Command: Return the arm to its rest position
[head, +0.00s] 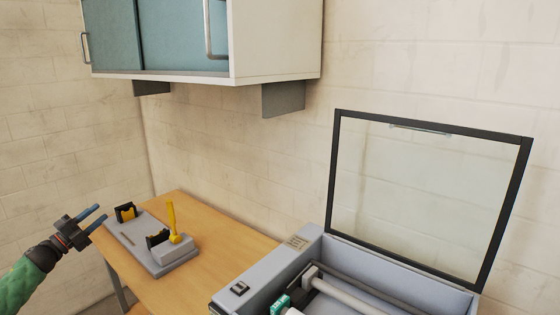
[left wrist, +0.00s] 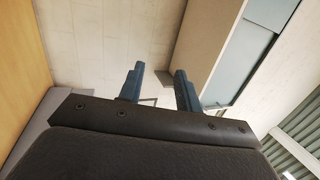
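My left gripper (head: 94,217) is at the left of the head view, on a green-sleeved arm. Its two blue fingers are apart with nothing between them. In the left wrist view the same gripper (left wrist: 157,85) shows its fingers spread, with the wall and cabinet beyond. It is by the left end of the wooden table, near a grey holder base (head: 150,258). My right gripper is in neither view.
The grey base carries black-and-yellow holders and a yellow-handled tool (head: 172,222) standing upright. A laminator (head: 255,272) with its clear framed lid (head: 425,190) raised stands at the right. A wall cabinet (head: 275,40) hangs above. Bare table (head: 215,222) lies between base and laminator.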

